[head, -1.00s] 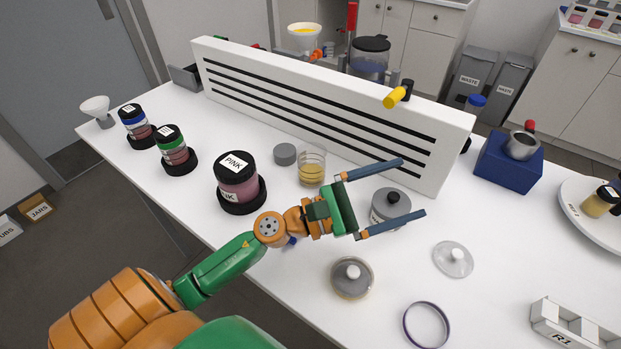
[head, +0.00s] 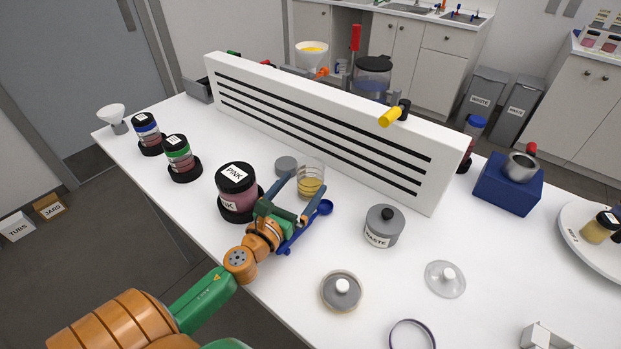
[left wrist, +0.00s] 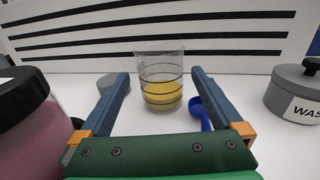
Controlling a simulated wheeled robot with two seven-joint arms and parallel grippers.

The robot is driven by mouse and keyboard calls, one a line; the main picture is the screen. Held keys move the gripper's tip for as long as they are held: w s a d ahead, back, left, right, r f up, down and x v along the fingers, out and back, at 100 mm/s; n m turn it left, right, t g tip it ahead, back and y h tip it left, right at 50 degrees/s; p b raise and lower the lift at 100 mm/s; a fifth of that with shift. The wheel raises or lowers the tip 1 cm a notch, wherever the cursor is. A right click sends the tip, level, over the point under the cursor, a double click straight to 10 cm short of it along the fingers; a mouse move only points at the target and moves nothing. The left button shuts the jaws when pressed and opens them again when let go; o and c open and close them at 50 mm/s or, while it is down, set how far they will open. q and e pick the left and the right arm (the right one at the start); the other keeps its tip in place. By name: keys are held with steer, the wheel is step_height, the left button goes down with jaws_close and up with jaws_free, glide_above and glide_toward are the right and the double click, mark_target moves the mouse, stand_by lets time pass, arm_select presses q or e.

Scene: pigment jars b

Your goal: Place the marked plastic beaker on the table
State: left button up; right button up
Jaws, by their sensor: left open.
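The marked plastic beaker (head: 311,181) is clear, has dark ring lines and holds yellow contents. It stands upright on the white table (head: 400,288) in front of the vented white panel. In the left wrist view the beaker (left wrist: 160,80) is straight ahead, centred between my finger lines and just beyond the tips. My left gripper (head: 292,199) is open and low over the table, its fingers pointing at the beaker. In the left wrist view my left gripper (left wrist: 160,90) shows wide-spread blue fingers with nothing held. My right gripper is not in view.
A pink jar (head: 237,190) stands close to the left of my gripper. A blue scoop (head: 321,208) lies beside the right finger. A grey lid (head: 286,164) lies left of the beaker. The waste pot (head: 383,227) stands to the right. The white panel (head: 330,125) blocks behind.

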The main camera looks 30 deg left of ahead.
mark_target(316, 166)
arm_select(q)
steer(key=w, duration=0.3)
steer(key=w+p, duration=0.1)
steer(key=w, duration=0.1)
steer(key=shift+w+a+r, duration=0.15)
steer(key=shift+a, duration=0.1)
steer(key=shift+r, duration=0.1)
steer(key=c, duration=1.3)
